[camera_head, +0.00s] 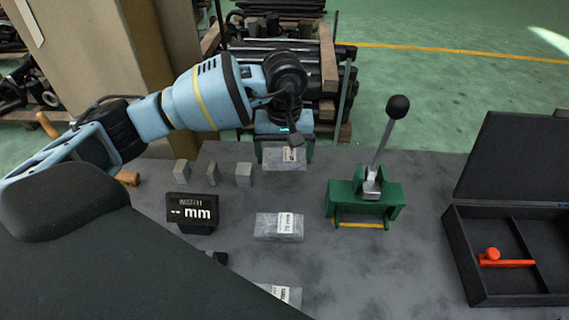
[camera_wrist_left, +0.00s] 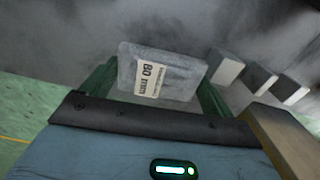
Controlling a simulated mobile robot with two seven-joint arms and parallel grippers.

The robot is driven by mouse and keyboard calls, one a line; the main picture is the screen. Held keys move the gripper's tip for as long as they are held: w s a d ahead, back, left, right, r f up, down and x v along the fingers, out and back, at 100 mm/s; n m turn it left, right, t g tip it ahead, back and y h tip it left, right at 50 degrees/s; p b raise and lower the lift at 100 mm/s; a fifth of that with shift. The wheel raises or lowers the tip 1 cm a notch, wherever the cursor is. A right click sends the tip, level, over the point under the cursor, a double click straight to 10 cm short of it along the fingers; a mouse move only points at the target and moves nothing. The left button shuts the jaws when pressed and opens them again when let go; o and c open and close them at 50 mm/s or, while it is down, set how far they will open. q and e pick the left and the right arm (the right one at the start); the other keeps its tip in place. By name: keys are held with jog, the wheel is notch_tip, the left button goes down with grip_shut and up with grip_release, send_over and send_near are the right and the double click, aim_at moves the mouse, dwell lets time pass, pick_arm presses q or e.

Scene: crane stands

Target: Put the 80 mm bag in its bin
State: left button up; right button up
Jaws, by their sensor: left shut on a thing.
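The 80 mm bag (camera_head: 285,158) is a clear grey bag near the table's far edge. Its white label reads 80 mm in the left wrist view (camera_wrist_left: 181,78). My left gripper (camera_head: 284,152) is shut on it, with one green finger on each side; the fingers also show in the left wrist view (camera_wrist_left: 158,88). Whether the bag touches the table I cannot tell. No bin marked for 80 mm can be made out. My right gripper is not in view.
Two more bags lie nearer, one mid-table (camera_head: 272,228) and one partly hidden in front (camera_head: 289,294). Grey blocks (camera_head: 244,174) and a black mm display (camera_head: 190,208) stand left. A green lever press (camera_head: 345,197) and an open black case (camera_head: 470,262) holding a red tool (camera_head: 507,262) are right.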

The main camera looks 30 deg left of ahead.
aim_at(284, 154)
pick_arm(q)
notch_tip(284, 154, up, 6)
jog(key=shift+f, duration=0.15)
jog(key=s+d+r+m+p, duration=0.2)
jog(key=s+m, duration=0.4)
jog(key=s, duration=0.6)
jog(key=shift+s+d+p, duration=0.25)
jog(key=shift+d+p, duration=0.3)
jog(key=shift+d, duration=0.1)
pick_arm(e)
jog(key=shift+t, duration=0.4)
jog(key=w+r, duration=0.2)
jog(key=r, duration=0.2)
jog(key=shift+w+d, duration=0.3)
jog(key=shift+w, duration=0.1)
pick_arm(q)
jog(key=shift+d, duration=0.15)
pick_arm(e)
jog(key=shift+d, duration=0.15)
